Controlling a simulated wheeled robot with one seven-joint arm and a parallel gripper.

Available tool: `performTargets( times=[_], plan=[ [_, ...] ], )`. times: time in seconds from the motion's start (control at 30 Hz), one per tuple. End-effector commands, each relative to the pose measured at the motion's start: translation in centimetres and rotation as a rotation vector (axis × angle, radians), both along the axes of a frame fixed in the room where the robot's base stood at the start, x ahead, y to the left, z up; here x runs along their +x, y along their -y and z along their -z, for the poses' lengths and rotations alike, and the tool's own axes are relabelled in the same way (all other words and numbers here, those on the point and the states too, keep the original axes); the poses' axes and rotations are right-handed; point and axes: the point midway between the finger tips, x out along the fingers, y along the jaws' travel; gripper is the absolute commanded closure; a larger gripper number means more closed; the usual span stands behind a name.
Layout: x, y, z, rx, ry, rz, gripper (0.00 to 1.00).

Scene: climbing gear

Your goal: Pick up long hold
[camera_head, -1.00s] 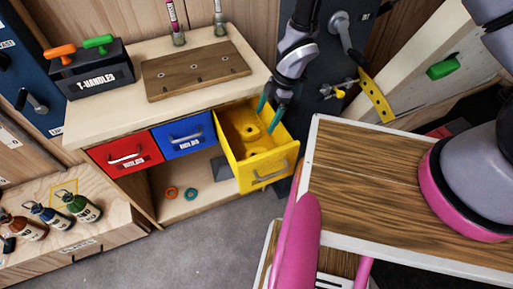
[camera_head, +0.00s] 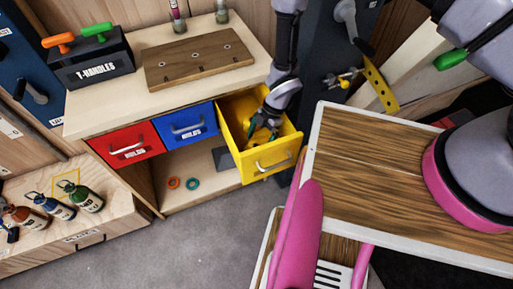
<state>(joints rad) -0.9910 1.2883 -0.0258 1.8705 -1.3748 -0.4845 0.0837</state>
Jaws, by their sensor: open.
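The yellow drawer (camera_head: 283,166) is pulled open at the right end of the workbench. Yellow climbing holds (camera_head: 246,112) lie inside it, partly hidden by my arm, and I cannot tell which one is the long hold. My gripper (camera_head: 262,132) has its teal fingers down inside the yellow drawer, pointing at the holds. The fingers are open. Whether they touch a hold is too small to tell.
The red drawer (camera_head: 128,144) and blue drawer (camera_head: 186,128) are shut to the left. A wooden board (camera_head: 198,62) lies on the bench top. A wood-topped table (camera_head: 385,165) stands close to the right of the open drawer. Bottles (camera_head: 54,208) stand at lower left.

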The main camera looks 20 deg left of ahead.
Motion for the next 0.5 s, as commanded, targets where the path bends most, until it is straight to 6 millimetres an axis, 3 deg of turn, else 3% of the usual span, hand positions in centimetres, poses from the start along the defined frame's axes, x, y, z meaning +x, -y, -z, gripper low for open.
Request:
performTargets(
  times=[0.1,0.33,0.37,0.5],
  plan=[
    [-0.26,-0.23,0.97,0.000,0.001,0.001,0.00],
    [-0.31,-0.26,1.09,0.000,0.000,0.002,0.00],
    [-0.31,-0.26,1.09,0.000,0.000,0.002,0.08],
    [-0.30,-0.25,1.08,0.000,0.000,0.002,0.61]
  ],
)
